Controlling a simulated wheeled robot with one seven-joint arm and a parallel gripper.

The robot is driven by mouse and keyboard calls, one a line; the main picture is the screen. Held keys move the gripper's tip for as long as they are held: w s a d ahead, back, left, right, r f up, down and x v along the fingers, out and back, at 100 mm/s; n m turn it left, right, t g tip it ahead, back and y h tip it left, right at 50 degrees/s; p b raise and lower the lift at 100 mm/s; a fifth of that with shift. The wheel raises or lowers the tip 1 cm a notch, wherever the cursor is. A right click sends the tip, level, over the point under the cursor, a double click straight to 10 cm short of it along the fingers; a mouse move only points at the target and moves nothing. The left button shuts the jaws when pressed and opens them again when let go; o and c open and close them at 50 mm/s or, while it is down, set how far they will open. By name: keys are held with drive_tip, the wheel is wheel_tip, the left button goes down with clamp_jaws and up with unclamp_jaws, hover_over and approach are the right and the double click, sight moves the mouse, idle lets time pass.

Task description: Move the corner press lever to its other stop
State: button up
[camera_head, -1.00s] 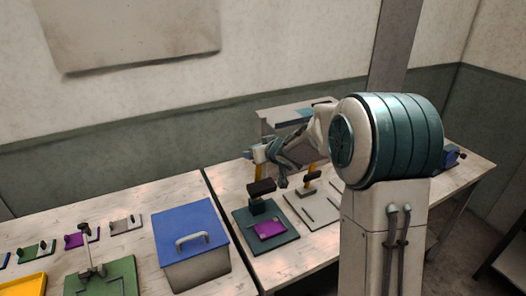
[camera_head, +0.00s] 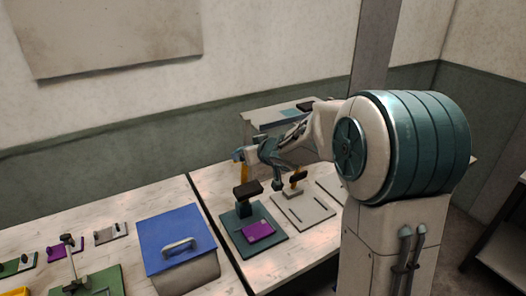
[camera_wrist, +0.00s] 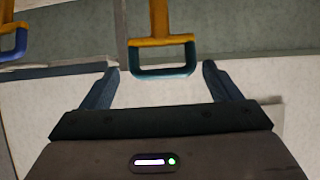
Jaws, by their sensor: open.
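In the wrist view an orange lever arm (camera_wrist: 160,20) ends in a teal loop handle (camera_wrist: 163,72). The handle sits between the two fingertips of my gripper (camera_wrist: 163,78), which is open, with gaps on both sides. A second orange arm with a blue loop handle (camera_wrist: 12,42) shows at the left edge. I cannot tell which of these is the corner press lever. My arm hides part of the area behind.
A magenta plate (camera_head: 258,231) lies on the dark teal press. A blue-lidded box (camera_head: 178,240) stands to the left, with several small fixtures beyond it. A pale cabinet (camera_head: 262,122) stands behind the gripper. Bare bench (camera_head: 150,196) shows at the back left.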

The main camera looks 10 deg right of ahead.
drive_tip(key=v, duration=0.8)
drive_tip(key=shift+s, duration=0.25)
drive_tip(key=shift+d+r, duration=0.1)
drive_tip(key=shift+r, duration=0.05)
drive_tip(key=s+d+f+m+g+h+b, duration=0.1)
drive_tip(key=s+d+f+m+h+b, duration=0.1)
drive_tip(key=s+d+h, duration=0.35)
drive_tip(key=s+d+f+m+g+h+b, duration=0.1)
drive_tip(key=s+d+f+m+h+b, duration=0.15)
drive_tip(key=s, duration=0.55)
drive_tip(key=s+a+f+g+y+b, duration=0.1)
drive_tip(key=s+a+f+g+y, duration=0.1)
drive_tip(key=s, duration=0.5)
drive_tip(key=s+a+f+g+y+b, duration=0.1)
drive_tip(key=s+a+f+g, duration=0.1)
drive_tip(key=s, duration=0.6)
wheel_tip(320, 180, down, 3)
drive_tip(key=shift+a+r+g+y, duration=0.15)
drive_tip(key=shift+r+g+y, duration=0.2)
drive_tip(key=shift+g, duration=0.45)
drive_tip(key=shift+f+n, duration=0.1)
drive_tip(key=shift+n, duration=0.15)
